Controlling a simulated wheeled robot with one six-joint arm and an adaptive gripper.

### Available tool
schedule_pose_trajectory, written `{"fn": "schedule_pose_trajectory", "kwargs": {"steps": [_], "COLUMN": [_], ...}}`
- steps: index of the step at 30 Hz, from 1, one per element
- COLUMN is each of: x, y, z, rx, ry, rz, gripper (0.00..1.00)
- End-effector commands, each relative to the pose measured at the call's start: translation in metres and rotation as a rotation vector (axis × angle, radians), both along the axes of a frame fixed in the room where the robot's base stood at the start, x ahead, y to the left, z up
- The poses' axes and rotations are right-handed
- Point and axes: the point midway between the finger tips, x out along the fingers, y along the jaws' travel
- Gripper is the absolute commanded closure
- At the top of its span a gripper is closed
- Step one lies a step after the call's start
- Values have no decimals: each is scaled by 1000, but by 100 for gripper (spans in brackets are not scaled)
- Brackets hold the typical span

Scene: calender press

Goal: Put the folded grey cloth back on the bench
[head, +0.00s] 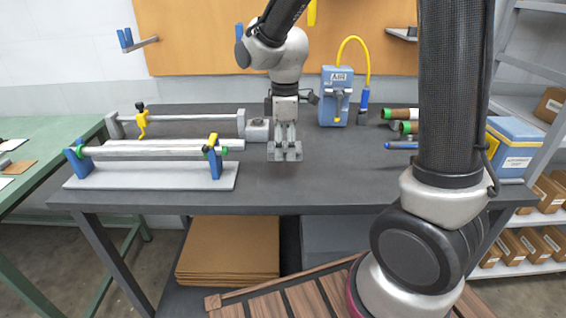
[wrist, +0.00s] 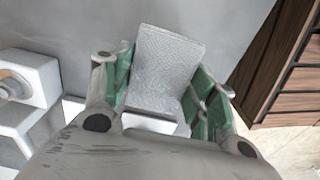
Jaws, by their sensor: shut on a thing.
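The folded grey cloth (wrist: 166,62) is a light grey, textured, folded piece between the green-padded fingers in the wrist view. My gripper (wrist: 158,92) is shut on it. In the head view my gripper (head: 285,152) points straight down, low over the middle of the dark bench (head: 330,185). The cloth there is hard to tell apart from the grey fingers. I cannot tell whether it touches the bench top.
Left of my gripper stand a small grey block (head: 258,130) and a roller stand (head: 150,175) with blue uprights. A blue AIR unit (head: 336,97) is behind to the right. A blue-and-white box (head: 514,148) is far right. The bench front is clear.

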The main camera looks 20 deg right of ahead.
Motion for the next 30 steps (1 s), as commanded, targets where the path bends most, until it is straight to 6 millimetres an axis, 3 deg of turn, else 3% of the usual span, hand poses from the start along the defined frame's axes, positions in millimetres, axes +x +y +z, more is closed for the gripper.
{"fn": "schedule_pose_trajectory", "kwargs": {"steps": [12,24,25,28,30], "x": [0,0,0,0,0], "y": [0,0,0,0,0], "z": [-54,-60,-59,-59,-59], "rx": [-1,0,0,1,1], "ry": [1,0,0,-1,-1], "rz": [-2,-2,-2,-2,-2], "gripper": [62,62,39,21,21]}}
